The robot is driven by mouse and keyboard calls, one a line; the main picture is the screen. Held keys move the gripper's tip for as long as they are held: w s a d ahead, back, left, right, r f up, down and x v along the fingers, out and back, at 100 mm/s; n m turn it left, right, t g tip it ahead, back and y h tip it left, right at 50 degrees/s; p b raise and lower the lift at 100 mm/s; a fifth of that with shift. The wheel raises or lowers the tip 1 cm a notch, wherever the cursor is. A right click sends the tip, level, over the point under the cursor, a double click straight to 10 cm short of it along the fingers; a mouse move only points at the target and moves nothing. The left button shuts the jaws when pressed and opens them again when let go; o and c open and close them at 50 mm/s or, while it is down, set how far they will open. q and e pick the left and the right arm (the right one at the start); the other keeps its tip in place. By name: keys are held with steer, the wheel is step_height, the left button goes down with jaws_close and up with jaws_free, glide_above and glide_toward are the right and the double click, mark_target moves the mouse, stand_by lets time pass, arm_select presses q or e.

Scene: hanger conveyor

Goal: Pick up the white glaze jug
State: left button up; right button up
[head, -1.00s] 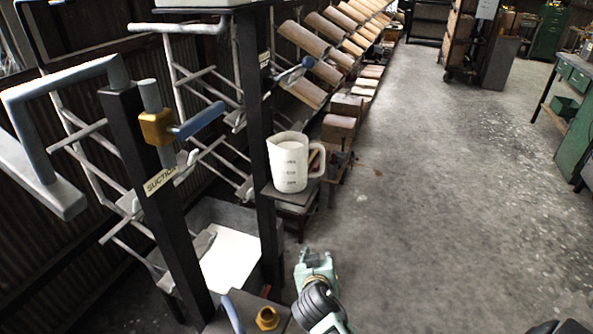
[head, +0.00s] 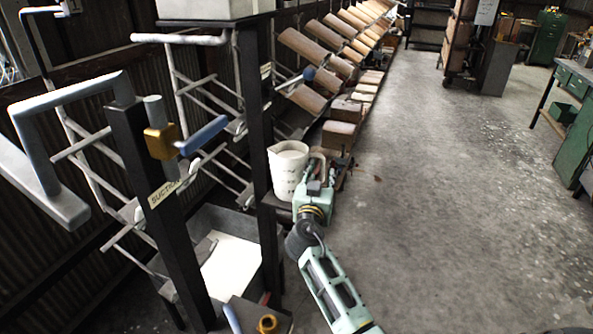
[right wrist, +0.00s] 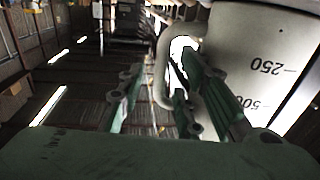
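The white glaze jug (head: 287,172) stands upright on a small dark shelf (head: 272,201) on the black post. Its body with black marks fills the right of the right wrist view (right wrist: 262,60), with its handle (right wrist: 160,65) near the middle. My right gripper (head: 319,181) is at the handle side of the jug, hiding part of the handle in the head view. In the right wrist view its green fingers (right wrist: 160,95) are apart, with the handle between them; I see no clear grip on it. My left gripper is not in view.
The black post (head: 253,110) rises just left of the jug. Blocks and racks line the wall behind. The floor (head: 450,220) to the right is clear.

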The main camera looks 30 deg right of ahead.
steer(key=shift+x, duration=0.9)
jaws_close()
steer(key=shift+r, duration=0.3)
steer(key=shift+w+f, duration=0.1)
